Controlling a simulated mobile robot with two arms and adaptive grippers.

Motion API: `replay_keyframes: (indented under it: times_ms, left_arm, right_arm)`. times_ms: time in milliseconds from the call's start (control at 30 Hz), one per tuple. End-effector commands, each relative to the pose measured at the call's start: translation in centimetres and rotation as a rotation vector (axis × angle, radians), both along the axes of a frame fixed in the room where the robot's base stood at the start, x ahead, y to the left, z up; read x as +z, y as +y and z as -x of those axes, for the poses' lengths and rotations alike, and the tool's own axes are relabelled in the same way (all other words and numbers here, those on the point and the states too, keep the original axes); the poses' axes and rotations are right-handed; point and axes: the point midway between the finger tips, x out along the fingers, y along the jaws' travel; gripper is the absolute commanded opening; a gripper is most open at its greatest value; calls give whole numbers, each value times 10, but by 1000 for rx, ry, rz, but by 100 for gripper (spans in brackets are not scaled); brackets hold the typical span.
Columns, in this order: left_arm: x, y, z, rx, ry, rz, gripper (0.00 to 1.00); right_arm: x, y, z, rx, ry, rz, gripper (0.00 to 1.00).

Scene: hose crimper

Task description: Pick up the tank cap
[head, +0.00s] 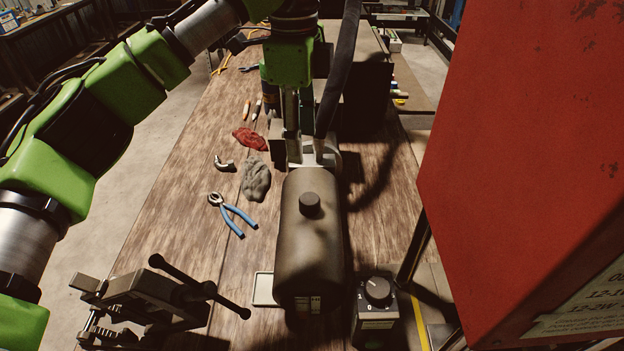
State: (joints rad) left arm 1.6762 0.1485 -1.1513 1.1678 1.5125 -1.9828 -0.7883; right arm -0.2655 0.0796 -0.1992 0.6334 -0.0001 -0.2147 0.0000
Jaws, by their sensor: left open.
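The tank cap (310,204) is a small dark round knob on top of the dark cylindrical tank (309,246), which lies on its side on the wooden bench. My left gripper (293,152) points down beyond the far end of the tank, above and behind the cap in the picture. It is open and apart from the cap, with nothing seen between its fingers. What lies right behind the gripper is partly hidden by it. My right gripper is not in view.
Blue-handled pliers (233,215), a grey rag (256,178), a red rag (250,139) and a metal elbow fitting (224,163) lie left of the tank. A vise (150,302) stands front left. A dial box (376,305) and large red cabinet (530,170) are at right.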

Motion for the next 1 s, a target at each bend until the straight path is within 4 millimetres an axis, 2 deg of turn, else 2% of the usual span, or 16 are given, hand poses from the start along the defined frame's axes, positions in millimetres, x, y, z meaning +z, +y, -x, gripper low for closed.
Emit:
replay_keyframes:
  times_ms: [67, 167, 300, 367, 467, 600, 767, 1000]
  left_arm:
    - [6, -10, 11, -47, 0, -23, 49]
    - [0, -14, 16, -70, 4, -35, 49]
    - [-26, -14, 17, -71, 8, -34, 49]
    - [-39, -14, 17, -70, 8, -34, 49]
    - [-54, -13, 16, -67, 4, -34, 49]
    - [-71, -13, 16, -66, 1, -32, 49]
    - [-80, -12, 17, -65, 2, -34, 49]
    - [-115, -10, 19, -65, 3, -34, 49]
  right_arm:
    - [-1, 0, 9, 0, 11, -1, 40]
    - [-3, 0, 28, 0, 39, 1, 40]
    - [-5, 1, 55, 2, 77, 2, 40]
    - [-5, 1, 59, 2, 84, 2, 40]
    - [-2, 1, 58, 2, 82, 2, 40]
    - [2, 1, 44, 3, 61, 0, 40]
    - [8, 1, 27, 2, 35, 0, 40]
    - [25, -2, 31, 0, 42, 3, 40]
